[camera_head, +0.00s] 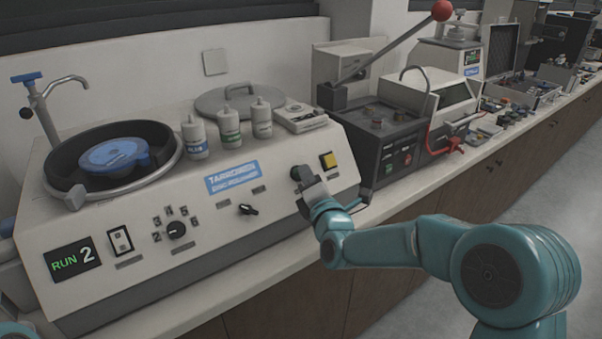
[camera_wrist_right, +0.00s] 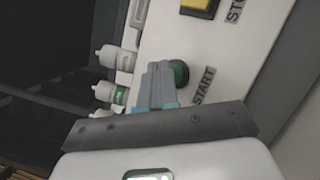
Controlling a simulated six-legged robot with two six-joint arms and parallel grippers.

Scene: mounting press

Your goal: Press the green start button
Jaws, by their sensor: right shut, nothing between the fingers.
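The green start button (camera_wrist_right: 180,73) shows in the right wrist view, round and dark green, beside the START label (camera_wrist_right: 203,86). My right gripper (camera_wrist_right: 160,68) is shut and empty, with its fingertips at the button's left edge in that view. I cannot tell whether they touch it. In the head view my right gripper (camera_head: 299,174) reaches the front panel of the grinder-polisher (camera_head: 110,232), below the yellow button (camera_head: 328,160), and hides most of the green button. The display (camera_head: 73,258) reads RUN 2. My left gripper is out of view.
Several white bottles (camera_head: 229,127) stand on top of the machine, near a round lid (camera_head: 238,101). A dark press with a red-knobbed lever (camera_head: 441,11) stands to the right. The bench (camera_head: 383,207) carries more equipment farther along.

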